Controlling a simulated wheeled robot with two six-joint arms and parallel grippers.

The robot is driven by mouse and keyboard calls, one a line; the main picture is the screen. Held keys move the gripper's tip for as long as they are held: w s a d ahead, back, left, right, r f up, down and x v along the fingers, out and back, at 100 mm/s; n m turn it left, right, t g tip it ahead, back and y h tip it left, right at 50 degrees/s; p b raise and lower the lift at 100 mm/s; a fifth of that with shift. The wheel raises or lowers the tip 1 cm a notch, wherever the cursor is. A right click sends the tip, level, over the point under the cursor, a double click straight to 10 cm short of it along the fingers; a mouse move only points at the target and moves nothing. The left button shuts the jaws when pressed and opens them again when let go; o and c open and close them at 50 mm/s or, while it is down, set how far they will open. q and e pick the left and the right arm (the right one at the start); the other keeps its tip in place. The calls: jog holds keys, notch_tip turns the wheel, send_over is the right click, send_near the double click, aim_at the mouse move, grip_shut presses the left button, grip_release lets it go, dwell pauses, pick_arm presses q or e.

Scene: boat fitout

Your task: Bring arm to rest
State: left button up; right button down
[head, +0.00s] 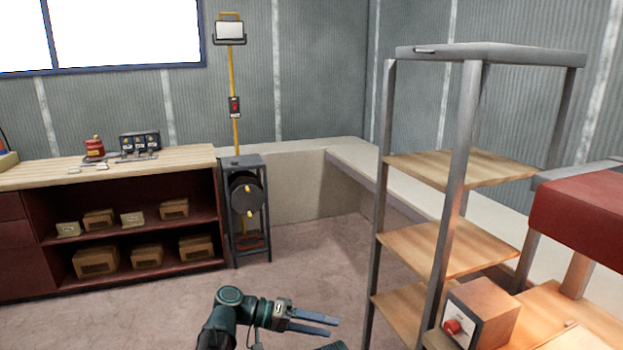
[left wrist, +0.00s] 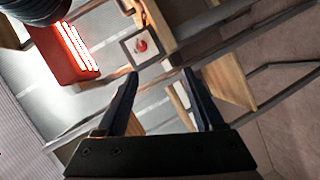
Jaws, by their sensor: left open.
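My left gripper (head: 318,323) is at the bottom middle of the head view, pointing right, with its two fingers apart and nothing between them. Its open fingers (left wrist: 160,85) also show in the left wrist view, with shelf parts and a box with a red knob behind them. It hangs in free space left of the metal shelf rack (head: 465,150), apart from it. My right gripper is not in view.
A wooden box with a red knob (head: 478,315) stands low on the right by the rack. A red unit (head: 585,215) is at the right edge. A workbench (head: 110,172) with boxes below stands at left, beside a stand with a reel (head: 247,192). The floor (head: 310,255) between is clear.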

pick_arm(q)
jog(key=s+a+f+n+y, duration=0.1)
jog(key=s+a+f+y, duration=0.25)
jog(key=f, duration=0.25)
jog(key=s+a+f+n+y, duration=0.1)
jog(key=s+a+f+y, duration=0.1)
jog(key=a+f+y, duration=0.3)
jog(key=s+a+f+n+t+y, duration=0.1)
jog(key=s+a+f+y, duration=0.15)
jog(key=a, duration=0.25)
jog(key=s+a+f+n+y, duration=0.1)
jog(key=a+f+y, duration=0.25)
jog(key=a, duration=0.25)
jog(key=s+d+m+g+y, duration=0.15)
jog(key=s+d+m, duration=0.35)
jog(key=d, duration=0.7)
notch_tip(320, 180, up, 17)
jog(key=a+n+p, duration=0.1)
jog(key=p, duration=1.5)
jog(key=shift+s, duration=0.35)
jog(key=shift+t, duration=0.25)
